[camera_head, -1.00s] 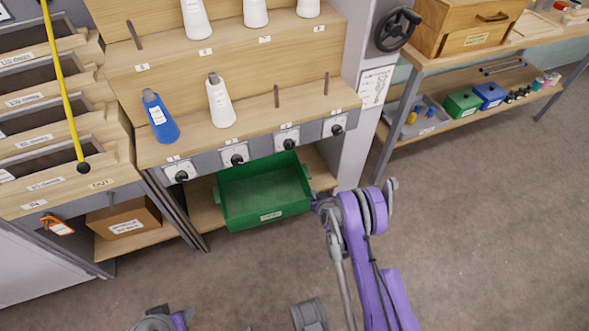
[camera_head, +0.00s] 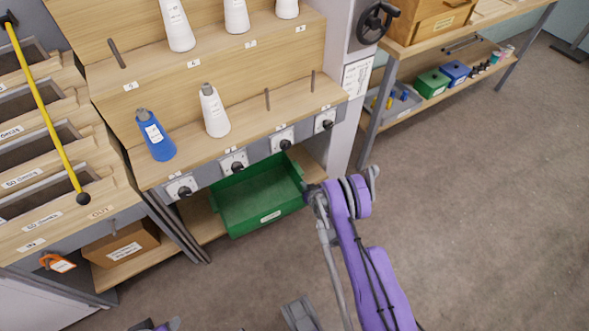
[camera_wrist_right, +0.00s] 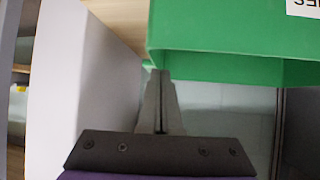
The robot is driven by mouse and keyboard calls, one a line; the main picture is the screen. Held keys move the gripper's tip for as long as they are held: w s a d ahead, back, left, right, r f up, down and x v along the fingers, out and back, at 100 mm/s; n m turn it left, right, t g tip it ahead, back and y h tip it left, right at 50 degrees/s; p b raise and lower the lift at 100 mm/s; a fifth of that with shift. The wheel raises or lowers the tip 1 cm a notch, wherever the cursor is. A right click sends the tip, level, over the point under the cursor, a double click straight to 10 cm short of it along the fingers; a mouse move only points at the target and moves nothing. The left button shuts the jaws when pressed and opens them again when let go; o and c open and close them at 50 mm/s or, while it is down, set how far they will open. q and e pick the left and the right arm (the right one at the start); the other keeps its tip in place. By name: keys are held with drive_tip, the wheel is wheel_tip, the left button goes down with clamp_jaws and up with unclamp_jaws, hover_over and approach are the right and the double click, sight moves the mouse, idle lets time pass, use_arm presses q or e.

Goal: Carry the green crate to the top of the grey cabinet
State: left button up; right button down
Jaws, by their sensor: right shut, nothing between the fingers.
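The green crate (camera_head: 262,214) is open-topped with a white label on its front, and sits on the low shelf beneath the spool rack, jutting out a little. My right gripper (camera_head: 309,188) is at the crate's right end. In the right wrist view the shut, empty fingertips (camera_wrist_right: 160,72) point at the lower edge of the green crate (camera_wrist_right: 215,62); I cannot tell whether they touch it. My left gripper is not in view; only a bit of purple and grey arm shows at the bottom edge. I cannot pick out the grey cabinet with certainty.
A blue cone (camera_head: 156,136) and white cones stand on the rack above, with a row of black knobs along its front. A cardboard box (camera_head: 125,243) sits left of the crate. A pale upright (camera_head: 344,125) stands right of it. The floor to the right is clear.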

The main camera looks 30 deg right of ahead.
sight(294, 167)
drive_tip(key=w, duration=0.3)
drive_tip(key=w+d+b, duration=0.1)
drive_tip(key=w, duration=0.2)
drive_tip(key=w+f+b, duration=0.1)
drive_tip(key=w, duration=0.3)
drive_tip(key=shift+d+f, duration=0.1)
drive_tip(key=shift+d, duration=0.25)
drive_tip(key=shift+f+b, duration=0.15)
drive_tip(key=shift+b, duration=0.2)
drive_tip(key=shift+s+a+f, duration=0.1)
drive_tip(key=shift+s+a, duration=0.15)
drive_tip(key=shift+s, duration=0.8)
